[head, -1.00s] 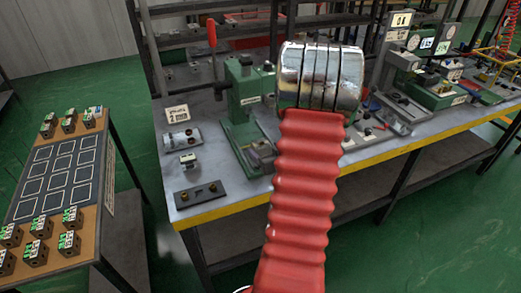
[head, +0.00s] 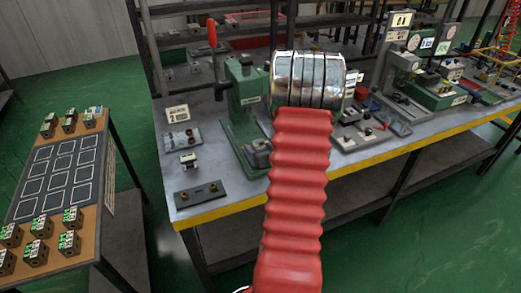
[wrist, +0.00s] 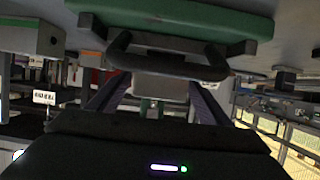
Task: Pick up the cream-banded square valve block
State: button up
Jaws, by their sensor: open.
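A small square block (head: 188,160) with a pale, cream-looking band stands on the grey workbench, near its left end. A dark curved bar and a pale block-like shape lie beyond the fingers. I cannot make out the square block in the wrist view.
A green press (head: 245,100) with a red-handled lever stands right of the block. A dark plate (head: 199,194) lies in front of it, and a sign (head: 177,114) stands behind. A side table (head: 55,178) at left carries several green-and-white-topped blocks around an outlined grid.

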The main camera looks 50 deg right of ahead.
jog(key=shift+c, duration=0.2)
jog(key=c, duration=1.4)
jog(key=shift+r, duration=0.2)
jog(key=shift+c, duration=0.2)
notch_tip(320, 180, up, 10)
jog(key=shift+f, duration=0.15)
dwell(0.3)
